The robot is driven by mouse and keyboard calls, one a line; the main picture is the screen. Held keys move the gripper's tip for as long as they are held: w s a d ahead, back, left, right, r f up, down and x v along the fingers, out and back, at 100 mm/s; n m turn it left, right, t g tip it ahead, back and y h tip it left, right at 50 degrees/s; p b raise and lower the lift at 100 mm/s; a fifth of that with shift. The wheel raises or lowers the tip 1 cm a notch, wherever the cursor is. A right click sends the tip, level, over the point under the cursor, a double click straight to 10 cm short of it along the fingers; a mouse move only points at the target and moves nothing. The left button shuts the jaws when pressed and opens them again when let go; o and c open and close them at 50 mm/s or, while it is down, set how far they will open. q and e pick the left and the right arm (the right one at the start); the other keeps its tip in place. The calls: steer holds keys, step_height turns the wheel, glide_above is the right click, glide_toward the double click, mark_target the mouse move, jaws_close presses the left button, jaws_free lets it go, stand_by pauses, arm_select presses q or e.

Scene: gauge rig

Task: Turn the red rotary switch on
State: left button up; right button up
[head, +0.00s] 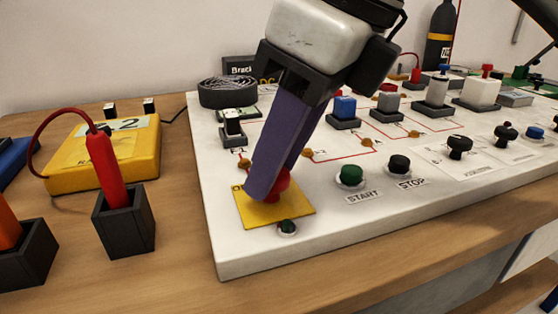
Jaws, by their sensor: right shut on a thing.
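The red rotary switch (284,182) sits on a yellow square plate (298,212) at the front left of the white panel (236,252). My right gripper (268,188) comes down over it from above, with its purple fingers shut on the red knob. The fingers hide most of the knob, so its turn position cannot be read. A small dark green indicator (287,227) lies just in front of the plate and looks unlit. My left gripper is not in view.
Green START (351,174) and black STOP (399,164) buttons sit right of the switch. A red probe (112,178) stands in a black holder (124,226) at left, cabled to a yellow box (70,165). Bare wooden table (175,270) shows in front.

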steer(key=shift+s+m+t+h+b, duration=0.1)
steer(key=shift+m+t+h+b, duration=0.2)
steer(key=shift+m, duration=0.8)
steer(key=shift+a+m+h, duration=0.1)
steer(key=shift+m+h, duration=0.2)
steer(key=shift+m, duration=0.5)
steer(key=o, duration=1)
steer(key=shift+r, duration=0.15)
